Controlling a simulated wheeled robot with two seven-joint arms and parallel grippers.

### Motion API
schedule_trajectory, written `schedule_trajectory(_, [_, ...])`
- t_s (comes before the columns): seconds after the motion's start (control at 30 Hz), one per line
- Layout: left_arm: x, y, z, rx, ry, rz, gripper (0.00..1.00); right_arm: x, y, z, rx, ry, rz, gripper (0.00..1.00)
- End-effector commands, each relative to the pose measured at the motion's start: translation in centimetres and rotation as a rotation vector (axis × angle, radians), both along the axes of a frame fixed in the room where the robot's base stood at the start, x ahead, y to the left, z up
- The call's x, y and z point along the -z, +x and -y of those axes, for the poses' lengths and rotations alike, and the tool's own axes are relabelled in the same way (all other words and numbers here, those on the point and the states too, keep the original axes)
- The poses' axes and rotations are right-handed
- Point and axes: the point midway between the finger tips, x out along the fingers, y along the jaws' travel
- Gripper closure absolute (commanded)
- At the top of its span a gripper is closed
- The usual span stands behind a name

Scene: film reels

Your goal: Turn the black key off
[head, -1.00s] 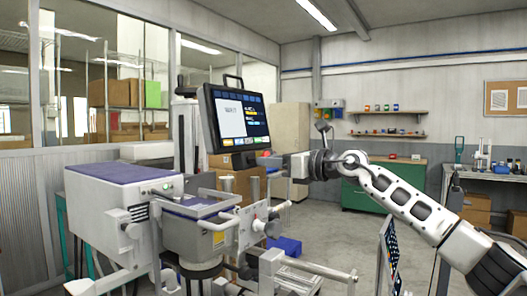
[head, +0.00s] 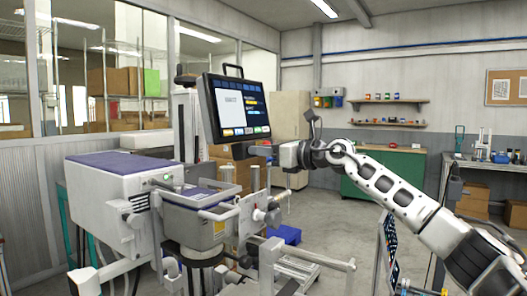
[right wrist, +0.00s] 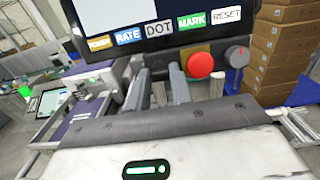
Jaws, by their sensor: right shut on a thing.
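My right gripper (head: 258,150) is at the lower right edge of a tilted monitor (head: 238,108). In the right wrist view its two grey fingers (right wrist: 160,88) reach up to the panel under the screen, left of a red round button (right wrist: 200,65). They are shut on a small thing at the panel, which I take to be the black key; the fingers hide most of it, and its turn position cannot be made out. A grey round knob (right wrist: 237,56) with a red mark sits right of the red button. My left gripper is not in view.
A grey and white film machine (head: 120,190) with rods and arms stands below and left of the monitor. A green cabinet (head: 385,172), a shelf (head: 388,123) and cardboard boxes (right wrist: 280,45) are farther back. Open floor lies to the right of the machine.

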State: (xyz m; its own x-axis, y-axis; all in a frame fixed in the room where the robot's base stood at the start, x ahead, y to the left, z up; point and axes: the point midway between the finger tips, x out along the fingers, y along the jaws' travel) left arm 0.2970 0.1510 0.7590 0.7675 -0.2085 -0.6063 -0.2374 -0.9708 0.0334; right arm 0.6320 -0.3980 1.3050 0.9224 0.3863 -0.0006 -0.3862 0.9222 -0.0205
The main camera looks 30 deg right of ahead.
Motion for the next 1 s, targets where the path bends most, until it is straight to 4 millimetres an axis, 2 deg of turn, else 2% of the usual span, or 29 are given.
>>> schedule_trajectory(0.37, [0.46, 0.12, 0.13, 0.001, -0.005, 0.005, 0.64, 0.02, 0.06, 0.13, -0.046, -0.197, 0.086, 1.0])
schedule_trajectory(1.0, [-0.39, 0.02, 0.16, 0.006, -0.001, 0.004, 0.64, -0.49, 0.19, 0.32, -0.174, -0.747, 0.311, 1.0])
